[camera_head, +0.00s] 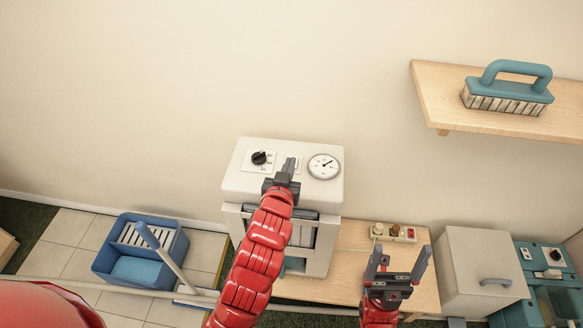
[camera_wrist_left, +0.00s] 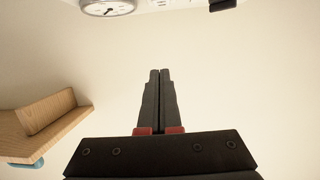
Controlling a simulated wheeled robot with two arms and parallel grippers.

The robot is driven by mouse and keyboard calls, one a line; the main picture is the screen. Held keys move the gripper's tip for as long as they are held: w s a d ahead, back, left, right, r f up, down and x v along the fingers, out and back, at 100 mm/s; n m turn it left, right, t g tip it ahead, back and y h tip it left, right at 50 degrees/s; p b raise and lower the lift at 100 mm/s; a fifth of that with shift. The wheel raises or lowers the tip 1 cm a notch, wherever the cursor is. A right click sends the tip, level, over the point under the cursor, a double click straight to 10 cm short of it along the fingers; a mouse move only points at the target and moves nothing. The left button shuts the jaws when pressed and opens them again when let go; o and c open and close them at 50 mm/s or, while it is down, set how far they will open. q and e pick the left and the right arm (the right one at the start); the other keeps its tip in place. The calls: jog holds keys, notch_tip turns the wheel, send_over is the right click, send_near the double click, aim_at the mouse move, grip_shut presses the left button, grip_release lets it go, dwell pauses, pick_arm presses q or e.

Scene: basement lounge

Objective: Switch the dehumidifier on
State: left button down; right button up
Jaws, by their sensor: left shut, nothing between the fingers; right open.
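The white dehumidifier (camera_head: 235,186) stands against the wall in the head view. Its top panel carries a black dial (camera_head: 259,158) on the left and a round white gauge (camera_head: 324,166) on the right. A pale plate (camera_head: 297,163) between them is partly hidden by my left gripper. My left gripper (camera_head: 289,166) is shut and empty, over the panel between dial and gauge; I cannot tell whether it touches. In the left wrist view its closed fingers (camera_wrist_left: 157,75) show, with the gauge (camera_wrist_left: 108,5) at the top edge. My right gripper (camera_head: 398,262) is open and empty, lower right of the dehumidifier.
A wooden shelf (camera_head: 436,100) with a teal brush (camera_head: 510,88) is at upper right. A low wooden table (camera_head: 345,262) holds a small switch panel (camera_head: 394,232). A white box (camera_head: 484,268) stands right of it.

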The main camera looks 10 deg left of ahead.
pick_arm(q)
jog(key=shift+s+a+f+n+g+y, duration=0.15)
jog(key=shift+s+f+g, duration=0.15)
jog(key=shift+f, duration=0.1)
jog(key=shift+s+a+f+n+g+y, duration=0.1)
jog(key=shift+s+f+n+g+y, duration=0.05)
jog(key=shift+s+f+g, duration=0.2)
jog(key=b+x, duration=0.1)
jog(key=b, duration=0.2)
jog(key=b+x, duration=0.1)
jog(key=b, duration=0.2)
jog(key=shift+w+f, duration=0.25)
jog(key=shift+f, duration=0.2)
jog(key=x, duration=0.2)
jog(key=p+x, duration=0.1)
jog(key=x, duration=0.1)
jog(key=r+x, duration=0.1)
jog(key=x, duration=0.1)
jog(key=shift+w+f+p, duration=0.2)
jog(key=shift+w+p, duration=0.2)
jog(key=shift+w, duration=0.2)
notch_tip(320, 180, down, 3)
jog(key=shift+f+p, duration=0.25)
jog(key=shift+p, duration=0.15)
jog(key=shift+f, duration=0.35)
